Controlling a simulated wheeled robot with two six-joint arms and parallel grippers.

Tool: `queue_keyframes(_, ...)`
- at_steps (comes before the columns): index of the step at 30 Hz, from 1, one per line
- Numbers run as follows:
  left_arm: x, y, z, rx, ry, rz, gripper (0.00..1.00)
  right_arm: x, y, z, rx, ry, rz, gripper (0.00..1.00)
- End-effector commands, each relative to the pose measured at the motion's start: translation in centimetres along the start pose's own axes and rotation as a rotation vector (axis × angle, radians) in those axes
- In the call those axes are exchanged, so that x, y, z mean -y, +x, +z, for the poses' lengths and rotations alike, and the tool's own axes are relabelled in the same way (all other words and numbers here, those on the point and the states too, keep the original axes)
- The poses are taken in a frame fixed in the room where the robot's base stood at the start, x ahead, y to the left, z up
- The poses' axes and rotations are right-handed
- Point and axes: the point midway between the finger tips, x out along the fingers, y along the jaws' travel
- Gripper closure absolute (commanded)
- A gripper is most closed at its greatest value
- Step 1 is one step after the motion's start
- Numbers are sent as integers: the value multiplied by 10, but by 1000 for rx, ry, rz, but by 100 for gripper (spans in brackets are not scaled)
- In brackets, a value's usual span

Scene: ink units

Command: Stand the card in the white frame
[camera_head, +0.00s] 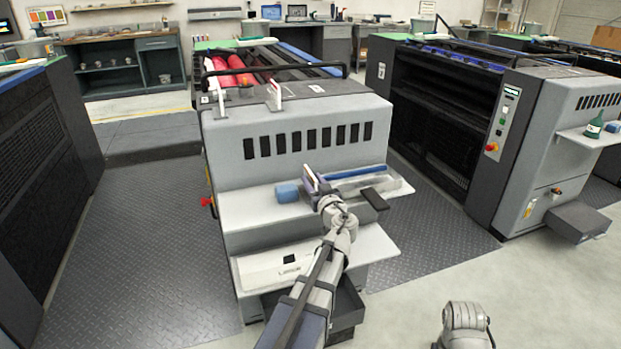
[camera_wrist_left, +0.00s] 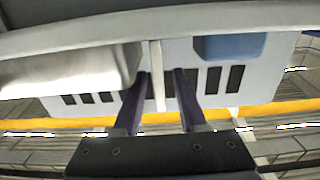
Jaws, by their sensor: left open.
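My left gripper (camera_head: 309,178) is at the upper shelf on the front of the grey machine, with its fingers apart. In the left wrist view my left gripper (camera_wrist_left: 163,78) shows open, with a thin white upright strip (camera_wrist_left: 157,78) between the fingers. This strip looks like the card seen edge-on; I cannot tell whether a finger touches it. A white upright piece (camera_head: 274,95), possibly the white frame, stands at the front edge of the machine's top. Another small white upright piece (camera_head: 218,97) stands to its left. My right gripper is out of view.
A blue block (camera_head: 287,193) lies on the upper shelf (camera_head: 240,208), left of my left gripper. A blue roll (camera_head: 355,172) and a pale tray (camera_head: 395,187) lie to its right. A lower shelf (camera_head: 378,245) juts out below. Patterned floor (camera_head: 150,240) is clear at left.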

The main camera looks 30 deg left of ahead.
Motion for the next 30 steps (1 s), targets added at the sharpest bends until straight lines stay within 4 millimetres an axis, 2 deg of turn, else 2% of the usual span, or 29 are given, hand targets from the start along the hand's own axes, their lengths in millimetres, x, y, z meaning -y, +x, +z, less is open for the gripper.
queue_keyframes(1, 2, -16, 0, 0, 0, 4, 59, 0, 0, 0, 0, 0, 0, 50)
queue_keyframes(6, 2, -51, 0, 0, 0, 3, 59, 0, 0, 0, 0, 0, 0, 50)
queue_keyframes(12, 1, -82, 0, 0, 0, 3, 59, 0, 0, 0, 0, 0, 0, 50)
queue_keyframes(16, 1, -92, 0, 0, 0, 1, 59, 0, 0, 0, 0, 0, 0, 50)
queue_keyframes(21, 0, -96, 0, 0, 0, 1, 59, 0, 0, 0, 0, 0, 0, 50)
queue_keyframes(23, 0, -96, 0, 0, 0, 0, 54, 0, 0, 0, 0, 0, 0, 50)
queue_keyframes(26, -3, -82, 2, 0, 0, -2, 54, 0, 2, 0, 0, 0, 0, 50)
queue_keyframes(30, -9, -53, 4, 0, 0, -3, 54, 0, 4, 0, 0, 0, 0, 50)
